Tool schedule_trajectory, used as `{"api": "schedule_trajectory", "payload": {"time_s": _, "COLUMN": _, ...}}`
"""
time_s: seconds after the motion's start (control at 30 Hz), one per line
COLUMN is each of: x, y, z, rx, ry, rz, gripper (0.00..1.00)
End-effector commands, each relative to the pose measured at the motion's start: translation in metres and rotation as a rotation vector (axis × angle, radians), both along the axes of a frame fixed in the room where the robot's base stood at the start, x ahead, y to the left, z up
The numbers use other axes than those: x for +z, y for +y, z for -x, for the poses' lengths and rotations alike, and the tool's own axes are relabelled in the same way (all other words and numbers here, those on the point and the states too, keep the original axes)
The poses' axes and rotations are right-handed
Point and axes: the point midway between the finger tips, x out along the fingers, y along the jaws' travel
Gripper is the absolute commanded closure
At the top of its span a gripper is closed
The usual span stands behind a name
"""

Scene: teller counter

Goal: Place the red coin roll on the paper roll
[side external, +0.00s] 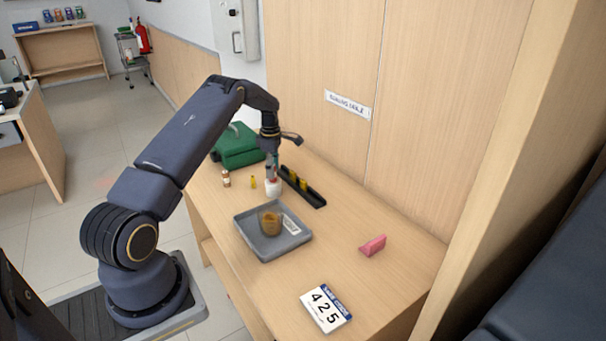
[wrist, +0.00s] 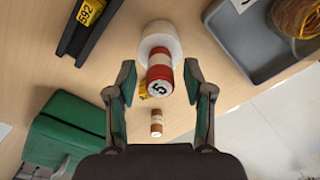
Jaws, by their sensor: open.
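The red coin roll (wrist: 160,76), with a white band marked 5, is between my fingers in the wrist view. It overlaps the white paper roll (wrist: 163,38) and appears to rest on top of it; the contact is partly hidden. In the side view the paper roll (side external: 273,188) stands on the counter with a bit of red at its top, just under my gripper (side external: 272,165). My gripper, also in the wrist view (wrist: 159,72), is open, with one finger on each side of the coin roll and visible gaps.
A black rack (side external: 312,195) with yellow rolls is close on the right. A brown-and-white roll (side external: 226,178) and a yellow roll (side external: 253,183) stand left. A green box (side external: 237,150) is behind; a grey tray (side external: 265,250) is in front.

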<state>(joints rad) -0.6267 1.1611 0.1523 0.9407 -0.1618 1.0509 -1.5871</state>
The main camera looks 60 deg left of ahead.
Motion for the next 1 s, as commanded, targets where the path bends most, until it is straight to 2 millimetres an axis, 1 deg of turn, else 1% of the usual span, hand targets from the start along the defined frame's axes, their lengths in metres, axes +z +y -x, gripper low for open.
{"api": "schedule_trajectory", "payload": {"time_s": 0.17, "x": 0.002, "y": 0.000, "z": 0.000, "rx": 0.000, "ry": -0.001, "rz": -0.001, "gripper": 0.48}}
{"api": "schedule_trajectory", "payload": {"time_s": 0.27, "x": 0.011, "y": 0.001, "z": -0.001, "rx": 0.000, "ry": -0.003, "rz": -0.003, "gripper": 0.48}}
{"api": "schedule_trajectory", "payload": {"time_s": 0.37, "x": 0.029, "y": 0.001, "z": -0.001, "rx": 0.000, "ry": -0.004, "rz": -0.004, "gripper": 0.48}}
{"api": "schedule_trajectory", "payload": {"time_s": 0.6, "x": 0.084, "y": 0.001, "z": -0.001, "rx": 0.000, "ry": -0.003, "rz": -0.003, "gripper": 0.48}}
{"api": "schedule_trajectory", "payload": {"time_s": 0.7, "x": 0.102, "y": 0.001, "z": 0.000, "rx": 0.000, "ry": -0.002, "rz": -0.002, "gripper": 0.48}}
{"api": "schedule_trajectory", "payload": {"time_s": 0.87, "x": 0.120, "y": 0.000, "z": 0.000, "rx": -0.002, "ry": -0.002, "rz": -0.001, "gripper": 0.48}}
{"api": "schedule_trajectory", "payload": {"time_s": 0.97, "x": 0.137, "y": -0.009, "z": -0.003, "rx": -0.047, "ry": -0.013, "rz": -0.005, "gripper": 0.48}}
{"api": "schedule_trajectory", "payload": {"time_s": 1.0, "x": 0.148, "y": -0.017, "z": -0.005, "rx": -0.089, "ry": -0.024, "rz": -0.010, "gripper": 0.48}}
